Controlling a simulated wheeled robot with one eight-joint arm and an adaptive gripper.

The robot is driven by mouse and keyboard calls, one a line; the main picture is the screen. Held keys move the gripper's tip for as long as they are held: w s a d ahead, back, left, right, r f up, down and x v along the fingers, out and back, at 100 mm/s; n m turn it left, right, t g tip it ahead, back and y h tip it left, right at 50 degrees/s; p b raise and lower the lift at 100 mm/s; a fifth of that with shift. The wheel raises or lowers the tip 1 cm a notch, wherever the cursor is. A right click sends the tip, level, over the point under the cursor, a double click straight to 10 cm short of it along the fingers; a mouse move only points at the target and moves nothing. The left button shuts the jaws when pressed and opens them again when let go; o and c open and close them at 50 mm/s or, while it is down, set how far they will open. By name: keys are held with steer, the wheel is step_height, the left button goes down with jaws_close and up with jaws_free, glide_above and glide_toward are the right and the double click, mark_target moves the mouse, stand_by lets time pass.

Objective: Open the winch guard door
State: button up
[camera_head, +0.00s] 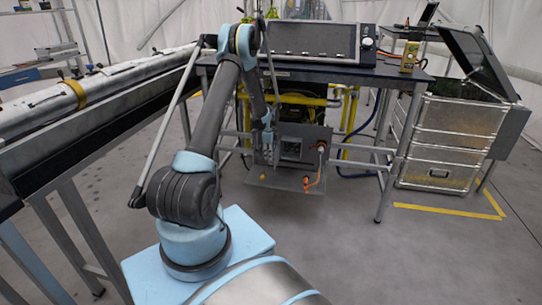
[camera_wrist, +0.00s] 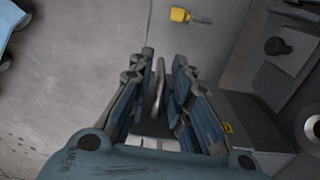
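The winch unit is a grey box under the table, and its grey front panel (camera_head: 303,145) faces me. A grey plate (camera_head: 290,182) with a small yellow knob juts out below it. I cannot tell for sure which panel is the guard door. My gripper (camera_head: 267,143) points down at the left edge of the front panel. In the wrist view my gripper (camera_wrist: 165,62) has its fingers apart, one on each side of a thin light-grey bar (camera_wrist: 159,85), which looks like a handle. Contact with the bar is not clear. The yellow knob (camera_wrist: 180,15) lies beyond the fingertips.
The dark table (camera_head: 330,70) stands above the unit, its leg (camera_head: 398,150) to the right. An orange handle (camera_head: 315,184) is on the unit's right side. Metal crates (camera_head: 450,140) stand further right, a long rail bench (camera_head: 90,110) left. Floor in front is clear.

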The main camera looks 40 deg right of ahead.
stand_by(0.3)
step_height(320, 180, up, 12)
stand_by(0.6)
steer(key=shift+w, duration=0.1)
stand_by(0.3)
